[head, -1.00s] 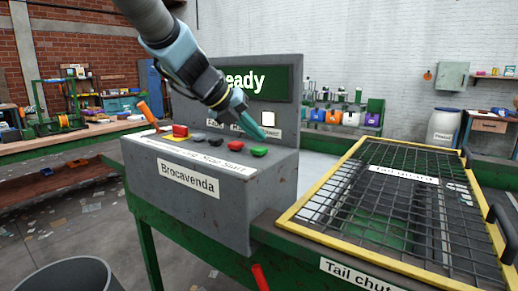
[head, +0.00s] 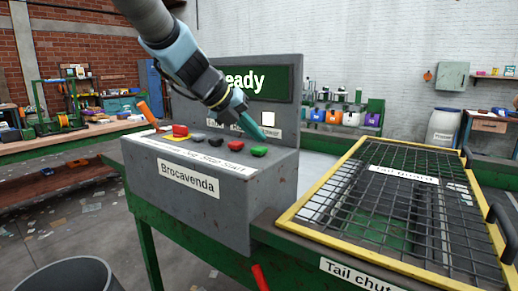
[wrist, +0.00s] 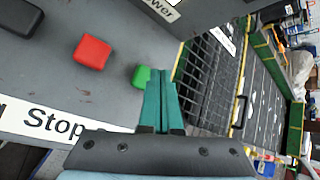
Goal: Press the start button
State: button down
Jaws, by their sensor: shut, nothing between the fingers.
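The start button looks to be the green button (head: 259,151) at the right end of the row on the grey control box (head: 240,200). It also shows in the wrist view (wrist: 140,76), partly covered by my fingertips. My gripper (head: 262,136) is shut and empty, its teal fingers pointing down just above the green button. In the wrist view the closed fingers (wrist: 161,75) overlap the button's right edge; I cannot tell whether they touch it. A red button (head: 235,146) sits to the left of the green one. The screen (head: 270,83) reads "...eady", partly hidden by my arm.
A yellow-framed mesh guard (head: 330,165) lies to the right. The upright screen panel rises behind the buttons.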

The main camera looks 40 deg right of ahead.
aim_at(255, 149)
jog(key=shift+f, duration=0.35)
jog(key=shift+f+b, duration=0.4)
jog(key=shift+f, duration=0.15)
dwell(0.6)
dwell(0.3)
jog(key=shift+r+p, duration=0.95)
jog(key=shift+p, duration=0.15)
jog(key=shift+r, duration=0.15)
notch_tip(255, 149, up, 5)
jog(key=p, duration=0.5)
jog(key=shift+p, duration=0.3)
